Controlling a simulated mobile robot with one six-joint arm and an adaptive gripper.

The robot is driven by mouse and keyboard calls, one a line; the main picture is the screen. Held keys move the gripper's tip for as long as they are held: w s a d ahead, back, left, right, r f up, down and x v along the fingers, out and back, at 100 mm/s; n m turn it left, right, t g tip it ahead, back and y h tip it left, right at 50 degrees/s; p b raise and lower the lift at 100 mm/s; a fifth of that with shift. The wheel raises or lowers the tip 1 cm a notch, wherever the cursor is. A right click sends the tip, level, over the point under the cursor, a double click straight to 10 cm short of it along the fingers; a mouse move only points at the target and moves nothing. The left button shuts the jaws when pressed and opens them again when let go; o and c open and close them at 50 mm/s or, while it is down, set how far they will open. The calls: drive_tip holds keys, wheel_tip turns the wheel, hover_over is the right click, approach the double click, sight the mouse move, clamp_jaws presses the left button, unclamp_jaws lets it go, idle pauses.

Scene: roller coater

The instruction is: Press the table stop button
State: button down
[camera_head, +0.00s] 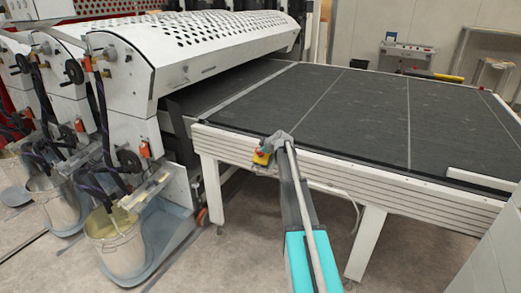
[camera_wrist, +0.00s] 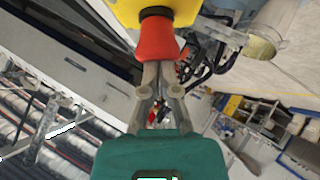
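The table stop button is a red knob (camera_wrist: 157,40) on a yellow box (camera_wrist: 190,12), at the top of the wrist view. In the head view the small yellow box (camera_head: 261,158) sits at the front edge of the table. My gripper (camera_wrist: 159,68) has its fingertips together with nothing visible between them. The tips point at the red knob and meet its lower edge in the wrist view; I cannot tell whether they touch it. In the head view my gripper (camera_head: 277,142) is right beside the box and partly hides it.
The dark-topped conveyor table (camera_head: 350,115) with a pale frame fills the middle and right. The white roller coater (camera_head: 190,45) stands at left, with buckets (camera_head: 118,245) below it. Floor (camera_head: 275,210) shows under the table between its legs.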

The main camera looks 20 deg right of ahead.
drive_tip(key=a+r+p+v, duration=0.1)
drive_tip(key=p+v, duration=0.7)
drive_tip(key=v, duration=0.4)
drive_tip(key=shift+a+r+p, duration=0.4)
drive_tip(key=shift+r, duration=0.05)
drive_tip(key=shift+w, duration=0.1)
drive_tip(key=s+a+f+m+g+y, duration=0.1)
drive_tip(key=s+a, duration=0.2)
drive_tip(key=a, duration=0.3)
drive_tip(key=s+a+f+m+g, duration=0.1)
drive_tip(key=s+a+f+g, duration=0.15)
drive_tip(key=a, duration=0.35)
drive_tip(key=s+a+f+m+g+h, duration=0.1)
drive_tip(key=s+a+m+g, duration=0.1)
drive_tip(key=s+a, duration=0.3)
drive_tip(key=s+a+f+m+g+h, duration=0.1)
drive_tip(key=s+a, duration=0.5)
drive_tip(key=s, duration=0.6)
drive_tip(key=s+a+f+m+g, duration=0.2)
drive_tip(key=s+a+m+g, duration=0.2)
drive_tip(key=s, duration=0.5)
drive_tip(key=shift+s+a+m+h, duration=0.3)
drive_tip(key=shift+a+m+h, duration=0.1)
drive_tip(key=shift+a+m, duration=0.4)
drive_tip(key=shift+a, duration=0.1)
idle(0.8)
